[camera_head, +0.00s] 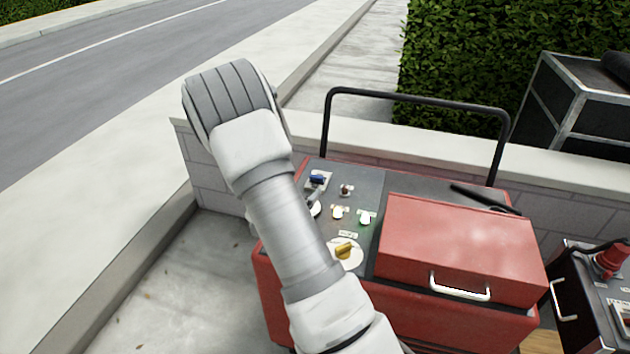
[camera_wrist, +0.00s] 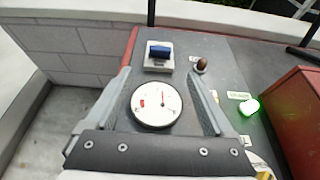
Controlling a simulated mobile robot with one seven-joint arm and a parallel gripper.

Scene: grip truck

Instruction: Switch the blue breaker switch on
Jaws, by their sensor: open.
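The blue breaker switch (camera_head: 318,179) sits on a pale base at the back left of the red cart's dark panel. In the wrist view the blue switch (camera_wrist: 160,51) is ahead of my gripper (camera_wrist: 160,74), centred between its two fingers. The fingers are spread apart with nothing held. They seem short of the switch, with a round white gauge (camera_wrist: 157,105) showing between them. In the head view my arm hides most of the gripper; a finger shows just below the switch. I cannot tell which position the switch is in.
A brown-topped toggle (camera_wrist: 201,65) stands right of the switch. A lit green light (camera_wrist: 249,107) and a yellow rotary knob (camera_head: 345,250) are also on the panel. A red lidded box (camera_head: 455,250) fills the cart's right side. A black handle bar (camera_head: 418,95) rises behind.

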